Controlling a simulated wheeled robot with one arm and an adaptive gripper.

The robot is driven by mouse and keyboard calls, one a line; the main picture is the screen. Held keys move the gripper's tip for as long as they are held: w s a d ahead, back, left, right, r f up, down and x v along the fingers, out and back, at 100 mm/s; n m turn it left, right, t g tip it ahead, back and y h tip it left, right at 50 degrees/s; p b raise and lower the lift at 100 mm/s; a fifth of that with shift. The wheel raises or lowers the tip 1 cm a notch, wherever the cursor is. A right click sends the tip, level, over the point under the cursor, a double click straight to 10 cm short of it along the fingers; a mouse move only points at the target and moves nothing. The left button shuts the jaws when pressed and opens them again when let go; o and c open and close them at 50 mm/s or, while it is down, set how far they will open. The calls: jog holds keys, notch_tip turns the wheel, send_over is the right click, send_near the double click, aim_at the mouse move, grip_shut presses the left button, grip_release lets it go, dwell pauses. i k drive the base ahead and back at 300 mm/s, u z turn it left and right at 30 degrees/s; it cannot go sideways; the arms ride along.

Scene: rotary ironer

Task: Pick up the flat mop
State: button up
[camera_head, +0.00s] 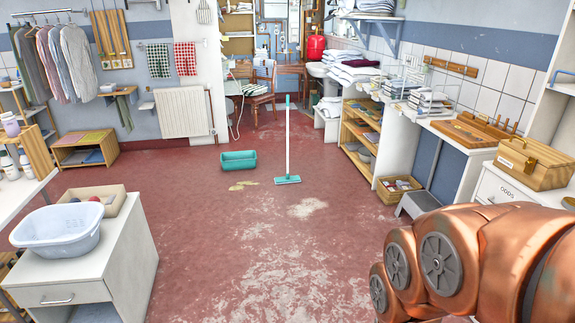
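The flat mop (287,145) stands upright in the middle of the red floor, some way ahead. It has a thin pale handle with a teal upper end and a flat teal head resting on the floor. My copper-coloured arm fills the lower right corner, far nearer than the mop. My gripper itself is not in the picture.
A white cabinet (128,250) with a basin (60,228) stands at near left. Shelves (358,135), a wooden crate (397,190) and a grey step (418,204) line the right. The floor (240,235) between is open.

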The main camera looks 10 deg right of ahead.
aim_at(288, 180)
jog(key=i, duration=4.05)
jog(key=u, duration=0.15)
jog(key=i, duration=1.6)
jog(key=u, duration=0.1)
